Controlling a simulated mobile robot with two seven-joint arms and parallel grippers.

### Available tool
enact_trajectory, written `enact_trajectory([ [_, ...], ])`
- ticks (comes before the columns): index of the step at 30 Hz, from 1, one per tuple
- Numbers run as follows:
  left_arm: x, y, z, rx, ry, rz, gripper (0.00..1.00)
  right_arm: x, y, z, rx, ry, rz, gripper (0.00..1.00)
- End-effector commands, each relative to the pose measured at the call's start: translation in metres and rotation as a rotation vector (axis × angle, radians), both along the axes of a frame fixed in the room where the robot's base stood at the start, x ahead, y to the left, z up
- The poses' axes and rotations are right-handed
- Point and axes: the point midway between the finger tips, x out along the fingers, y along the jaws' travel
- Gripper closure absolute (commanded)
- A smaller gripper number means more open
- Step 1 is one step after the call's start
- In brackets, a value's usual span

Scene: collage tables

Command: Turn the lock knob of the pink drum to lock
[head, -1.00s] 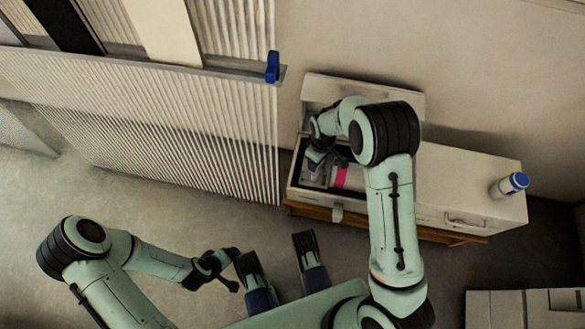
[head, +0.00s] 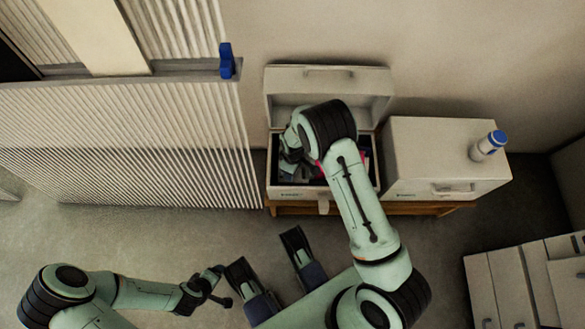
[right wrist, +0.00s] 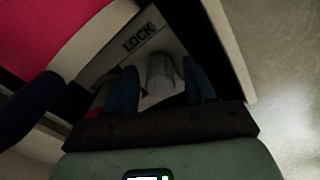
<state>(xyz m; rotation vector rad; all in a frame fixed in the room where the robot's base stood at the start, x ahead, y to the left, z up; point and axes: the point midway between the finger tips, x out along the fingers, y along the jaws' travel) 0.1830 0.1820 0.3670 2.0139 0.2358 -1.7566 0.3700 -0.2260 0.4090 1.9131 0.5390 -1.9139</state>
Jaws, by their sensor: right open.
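The pink drum (right wrist: 45,35) fills the upper left of the right wrist view. Beside it is a pale panel marked LOCK (right wrist: 138,38). A grey rounded lock knob (right wrist: 160,72) stands out from this panel below the word. My right gripper (right wrist: 162,88) is open, with one blue finger on each side of the knob; I cannot tell whether they touch it. In the head view my right gripper reaches down into an open white box (head: 298,192), and my arm hides most of the inside. My left gripper (head: 212,286) is low in the head view, away from the box.
The box's raised lid (head: 330,80) stands behind my right arm. A closed white box (head: 440,150) is to the right, with a white and blue bottle (head: 487,146) on top. A ribbed panel (head: 130,145) stands at left. White cabinets (head: 520,285) are at lower right.

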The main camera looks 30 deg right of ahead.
Motion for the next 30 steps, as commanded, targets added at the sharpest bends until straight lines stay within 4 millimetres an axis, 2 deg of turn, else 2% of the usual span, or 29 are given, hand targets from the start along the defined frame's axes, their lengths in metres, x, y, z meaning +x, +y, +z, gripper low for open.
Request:
enact_trajectory([
  [7, -0.0008, 0.0003, -0.0002, 0.0, 0.002, 0.001, 0.2, 0.0001, 0.0002, -0.0004, 0.001, -0.001, 0.0, 0.45],
  [12, -0.0007, 0.0003, -0.0002, 0.0, 0.001, 0.001, 0.2, 0.0001, 0.0001, -0.0003, 0.001, -0.001, 0.0, 1.0],
  [23, 0.0005, 0.0001, 0.001, 0.001, -0.003, 0.001, 0.2, 0.0003, 0.0007, -0.0001, 0.0, -0.001, -0.027, 1.0],
  [30, 0.0058, -0.0003, 0.0059, 0.002, -0.021, 0.0, 0.2, 0.0004, 0.0009, -0.0001, 0.0, -0.001, -0.146, 1.0],
])
